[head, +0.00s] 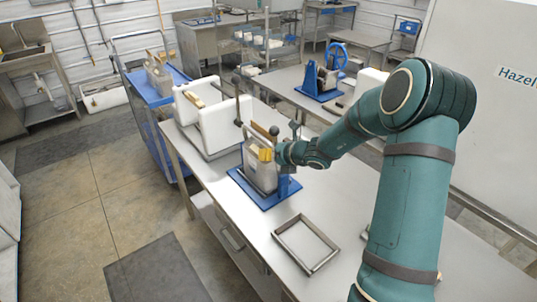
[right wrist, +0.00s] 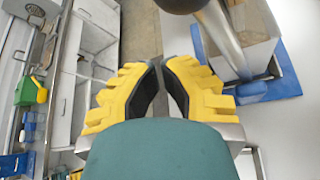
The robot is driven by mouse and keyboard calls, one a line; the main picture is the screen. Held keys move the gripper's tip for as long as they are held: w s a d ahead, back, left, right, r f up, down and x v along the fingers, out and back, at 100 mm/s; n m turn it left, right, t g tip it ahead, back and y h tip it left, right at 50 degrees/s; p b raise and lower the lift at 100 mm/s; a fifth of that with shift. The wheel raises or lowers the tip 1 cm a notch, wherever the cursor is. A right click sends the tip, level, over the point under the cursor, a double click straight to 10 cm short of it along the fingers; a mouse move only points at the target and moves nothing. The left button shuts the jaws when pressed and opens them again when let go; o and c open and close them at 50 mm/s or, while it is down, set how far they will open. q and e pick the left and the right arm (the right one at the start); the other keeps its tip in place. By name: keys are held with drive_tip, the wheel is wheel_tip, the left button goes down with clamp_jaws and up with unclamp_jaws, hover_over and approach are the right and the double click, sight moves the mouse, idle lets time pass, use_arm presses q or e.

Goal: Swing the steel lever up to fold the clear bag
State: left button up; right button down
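The clear bag (head: 258,172), with greyish contents, stands upright in a fixture on a blue base plate (head: 277,198) on the steel bench. In the right wrist view the steel lever (right wrist: 220,40) is a grey bar at upper right with a dark round knob (right wrist: 182,4). It slants past a brown-topped block (right wrist: 250,22). My right gripper (head: 265,155) is beside the fixture in the head view. In the right wrist view its yellow fingers (right wrist: 160,64) have their tips together with nothing visible between them, left of the lever and apart from it. My left gripper is out of view.
An empty steel frame (head: 306,244) lies on the bench nearer me. White blocks (head: 217,125) stand behind the fixture. A blue cart (head: 150,92) is at the far left. A blue-wheeled device (head: 325,75) stands on the bench behind. Bench space around the frame is clear.

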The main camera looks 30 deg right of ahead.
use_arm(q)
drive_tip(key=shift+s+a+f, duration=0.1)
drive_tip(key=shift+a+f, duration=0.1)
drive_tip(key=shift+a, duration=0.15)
use_arm(e)
drive_tip(key=s+d, duration=0.4)
drive_tip(key=s, duration=0.4)
drive_tip(key=shift+s+d+r, duration=0.15)
drive_tip(key=shift+d, duration=0.15)
drive_tip(key=shift+a, duration=0.1)
